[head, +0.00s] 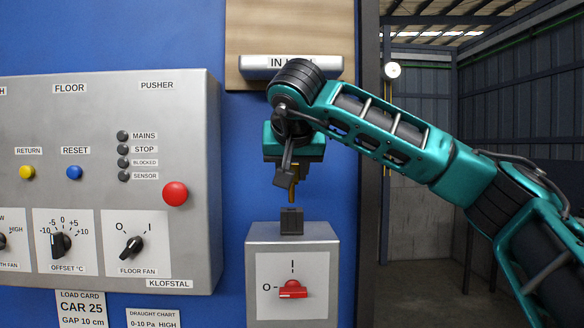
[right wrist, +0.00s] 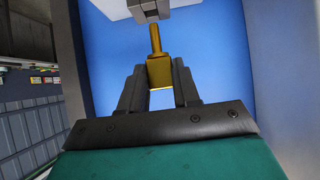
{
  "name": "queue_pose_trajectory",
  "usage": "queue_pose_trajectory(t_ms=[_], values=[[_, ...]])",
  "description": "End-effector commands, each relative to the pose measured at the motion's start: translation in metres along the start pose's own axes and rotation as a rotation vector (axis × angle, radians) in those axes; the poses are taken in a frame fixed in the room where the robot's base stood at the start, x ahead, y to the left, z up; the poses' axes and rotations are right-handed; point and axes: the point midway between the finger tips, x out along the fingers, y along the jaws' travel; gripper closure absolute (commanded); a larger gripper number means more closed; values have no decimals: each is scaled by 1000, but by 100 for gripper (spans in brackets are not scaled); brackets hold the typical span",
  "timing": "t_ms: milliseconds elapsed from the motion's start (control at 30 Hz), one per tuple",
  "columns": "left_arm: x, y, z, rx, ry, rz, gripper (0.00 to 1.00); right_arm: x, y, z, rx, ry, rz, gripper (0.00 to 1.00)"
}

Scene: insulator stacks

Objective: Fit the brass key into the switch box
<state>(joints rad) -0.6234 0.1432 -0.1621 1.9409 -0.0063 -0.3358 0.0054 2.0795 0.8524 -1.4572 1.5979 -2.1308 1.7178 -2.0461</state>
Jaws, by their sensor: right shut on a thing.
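The switch box (head: 293,237) is a grey box on the blue wall with a red rotary switch (head: 293,290) on its white face. A dark block-like socket (head: 291,221) stands on top of it. My right gripper (head: 288,180) points down above the socket, shut on the brass key (head: 293,193). In the right wrist view, the key's wide end (right wrist: 159,74) sits between the two fingers. Its thin shank points at the grey socket (right wrist: 148,8) at the top edge. In the head view a small gap shows between key and socket. The socket's opening is hidden. My left gripper is out of view.
A large grey control panel (head: 100,190) with knobs and buttons projects from the wall at the left. A wooden board (head: 245,30) with a metal label bar (head: 262,64) is above, close behind my right wrist. Open room lies to the right.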

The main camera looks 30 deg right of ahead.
Motion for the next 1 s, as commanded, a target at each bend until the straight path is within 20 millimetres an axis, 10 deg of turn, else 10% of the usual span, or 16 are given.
queue_pose_trajectory(t_ms=[1000], values=[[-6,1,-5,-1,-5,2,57,0,0,0,0,1,-1,100]])
